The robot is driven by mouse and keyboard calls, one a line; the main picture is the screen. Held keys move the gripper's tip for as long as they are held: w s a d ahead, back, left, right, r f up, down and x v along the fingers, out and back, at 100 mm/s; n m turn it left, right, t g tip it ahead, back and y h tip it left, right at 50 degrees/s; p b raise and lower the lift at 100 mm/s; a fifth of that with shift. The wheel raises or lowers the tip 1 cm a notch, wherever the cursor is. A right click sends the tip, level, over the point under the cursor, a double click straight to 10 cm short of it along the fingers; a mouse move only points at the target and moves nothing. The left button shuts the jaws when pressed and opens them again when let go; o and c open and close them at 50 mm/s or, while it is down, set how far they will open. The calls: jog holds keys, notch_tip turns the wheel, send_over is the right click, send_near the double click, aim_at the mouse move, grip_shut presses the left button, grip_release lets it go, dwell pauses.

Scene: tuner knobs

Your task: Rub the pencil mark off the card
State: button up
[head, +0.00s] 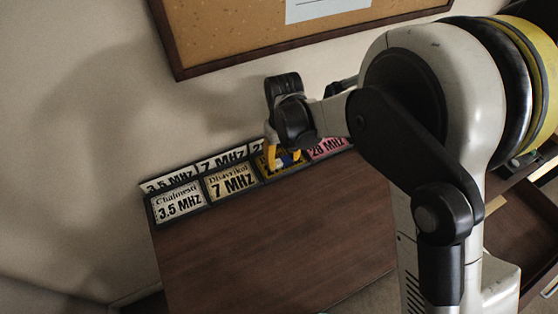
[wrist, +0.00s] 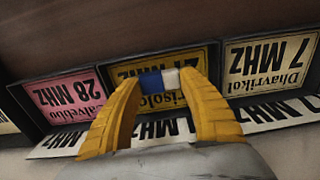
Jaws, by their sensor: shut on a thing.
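My gripper (wrist: 160,80) has yellow fingers and is shut on a small blue-and-white eraser (wrist: 151,82). The eraser lies across the lower part of the yellow 21 MHz card (wrist: 190,62) in the wrist view, at or very near its face; I cannot tell whether they touch. The fingers and eraser hide part of the card's lettering. In the head view my gripper (head: 283,158) is in front of the same card, third from the left in the row. No pencil mark can be made out on any card.
The card rack stands along the wall on a dark wooden top (head: 270,245). Neighbouring cards are the 7 MHz card (head: 231,183), the 3.5 MHz card (head: 180,206) and the pink 28 MHz card (wrist: 72,97). A corkboard (head: 230,45) hangs above. The wooden top's front is clear.

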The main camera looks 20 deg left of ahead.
aim_at(277, 162)
jog(key=shift+w+d, duration=0.35)
jog(key=shift+w, duration=0.15)
jog(key=shift+s+a, duration=0.35)
jog(key=shift+s, duration=0.35)
jog(key=shift+s+a, duration=0.35)
jog(key=shift+s, duration=0.3)
jog(key=shift+w+d+b, duration=0.2)
jog(key=shift+w+d, duration=0.2)
jog(key=shift+w, duration=0.25)
jog(key=shift+w+d+b, duration=0.2)
jog(key=shift+w+d, duration=0.2)
jog(key=shift+w, duration=0.25)
jog(key=shift+s+a, duration=1)
jog(key=shift+s, duration=0.1)
jog(key=shift+w+d+b, duration=0.35)
jog(key=shift+w+d, duration=0.65)
jog(key=shift+d, duration=0.1)
jog(key=shift+s+a, duration=1.05)
jog(key=shift+s, duration=0.1)
jog(key=shift+r+p, duration=1.65)
jog(key=shift+r, duration=1.35)
